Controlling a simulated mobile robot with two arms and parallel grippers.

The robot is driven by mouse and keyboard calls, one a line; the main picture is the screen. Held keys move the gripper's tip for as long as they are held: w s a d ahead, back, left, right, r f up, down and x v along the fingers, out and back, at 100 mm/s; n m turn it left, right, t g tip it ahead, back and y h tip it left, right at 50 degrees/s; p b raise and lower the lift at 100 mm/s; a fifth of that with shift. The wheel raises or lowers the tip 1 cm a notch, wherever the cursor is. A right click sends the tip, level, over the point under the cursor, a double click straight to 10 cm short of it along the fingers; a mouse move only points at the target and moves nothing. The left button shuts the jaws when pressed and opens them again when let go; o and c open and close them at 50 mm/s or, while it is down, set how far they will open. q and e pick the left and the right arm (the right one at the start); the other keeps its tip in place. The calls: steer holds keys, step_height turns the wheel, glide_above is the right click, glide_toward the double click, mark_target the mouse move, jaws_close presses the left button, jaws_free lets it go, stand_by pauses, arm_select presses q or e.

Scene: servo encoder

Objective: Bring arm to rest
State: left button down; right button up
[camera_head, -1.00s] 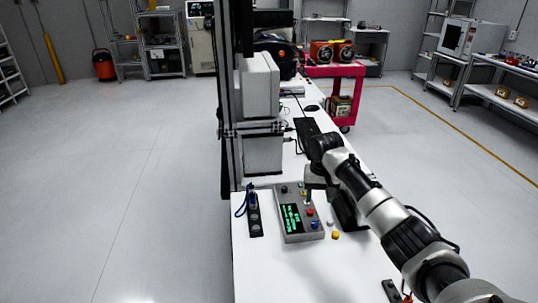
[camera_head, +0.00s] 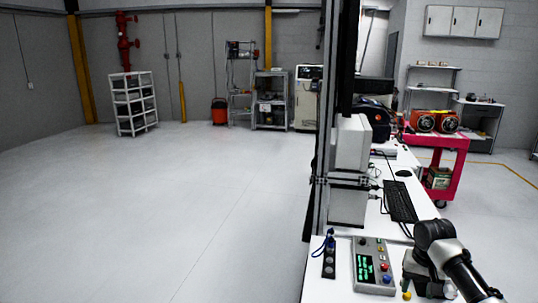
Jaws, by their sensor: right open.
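My right arm comes in from the lower right with its dark wrist bent over the white bench (camera_head: 320,288). My right gripper (camera_head: 415,264) hangs below the wrist, just right of a grey control box (camera_head: 373,266) with a green lit display and coloured buttons. It is open; its fingertips blend with a dark object on the bench and I cannot tell if they touch it. My left gripper is not in view.
A dark strip with round sockets and a blue cable (camera_head: 329,262) lies left of the box. A keyboard (camera_head: 400,206), white cabinets (camera_head: 351,145) and a metal post stand behind. A red cart (camera_head: 455,165) is farther back. Open floor lies left.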

steer(key=s+a+f+n, duration=0.2)
steer(key=s+a+f, duration=0.2)
steer(key=s+a, duration=0.1)
steer(key=s+a+f+n+t, duration=0.1)
steer(key=s+a+f+n, duration=0.1)
steer(key=s+a+f, duration=0.3)
steer(key=s+a+f+n, duration=0.2)
steer(key=s+a+f, duration=0.2)
steer(key=s+a, duration=0.1)
steer(key=shift+s+a+f, duration=0.15)
steer(key=shift+s+f, duration=0.05)
steer(key=shift+s, duration=0.6)
steer(key=s+a+r+n+t, duration=0.1)
steer(key=s+r, duration=0.2)
steer(key=s, duration=0.7)
steer(key=s+a+r+t, duration=0.1)
steer(key=s+r+t, duration=0.1)
steer(key=s, duration=0.8)
step_height(320, 180, down, 27)
steer(key=s+g+b, duration=0.1)
steer(key=g, duration=0.1)
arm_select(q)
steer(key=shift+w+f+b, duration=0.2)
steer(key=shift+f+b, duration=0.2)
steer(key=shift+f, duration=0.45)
arm_select(e)
steer(key=s+d+f+g, duration=0.1)
steer(key=s+d+f, duration=0.2)
steer(key=s+f, duration=1.3)
steer(key=shift+f, duration=0.15)
